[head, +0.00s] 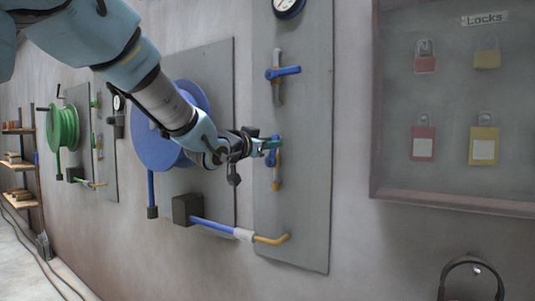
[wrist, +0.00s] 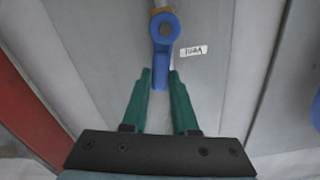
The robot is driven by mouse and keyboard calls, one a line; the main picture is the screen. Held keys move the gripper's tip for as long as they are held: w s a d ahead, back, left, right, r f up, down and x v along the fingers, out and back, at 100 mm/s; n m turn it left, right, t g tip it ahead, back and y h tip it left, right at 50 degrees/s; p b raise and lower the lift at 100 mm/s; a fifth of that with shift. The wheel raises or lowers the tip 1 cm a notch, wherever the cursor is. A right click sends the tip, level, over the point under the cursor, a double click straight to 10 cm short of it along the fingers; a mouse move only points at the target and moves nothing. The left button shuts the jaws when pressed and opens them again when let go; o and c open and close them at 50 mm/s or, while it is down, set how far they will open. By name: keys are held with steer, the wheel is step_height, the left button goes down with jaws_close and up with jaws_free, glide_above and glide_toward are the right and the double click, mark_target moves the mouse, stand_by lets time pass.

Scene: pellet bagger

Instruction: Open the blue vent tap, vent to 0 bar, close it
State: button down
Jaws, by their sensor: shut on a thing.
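The blue vent tap (wrist: 164,32) shows in the wrist view, with its round hub above and its lever pointing down between my fingers. A small white label that seems to read "vent" is beside it, upside down. My gripper (wrist: 160,88) has green fingers, shut on the lever of this tap. In the head view my gripper (head: 271,145) is at the lower tap on the grey panel (head: 305,180) and hides most of it; some blue (head: 276,158) shows. The pressure gauge (head: 287,5) is cut off by the top edge, so its reading cannot be told.
Another blue-handled tap (head: 283,72) is higher on the panel, its lever sideways. A blue hose reel (head: 150,135) is behind my arm. A blue hose (head: 212,226) runs to a brass pipe (head: 270,240) below. A lock cabinet (head: 455,190) stands right.

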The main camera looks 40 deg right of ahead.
steer(key=s+d+f+m+b, duration=0.1)
steer(key=s+f+m+b, duration=0.3)
steer(key=m+b, duration=1.1)
steer(key=shift+f+b, duration=0.8)
steer(key=shift+b, duration=1.5)
steer(key=c, duration=0.7)
jaws_free()
steer(key=shift+a, duration=0.1)
steer(key=v, duration=1)
steer(key=shift+s+a+p, duration=0.1)
steer(key=shift+a+p, duration=0.15)
steer(key=shift+p, duration=0.05)
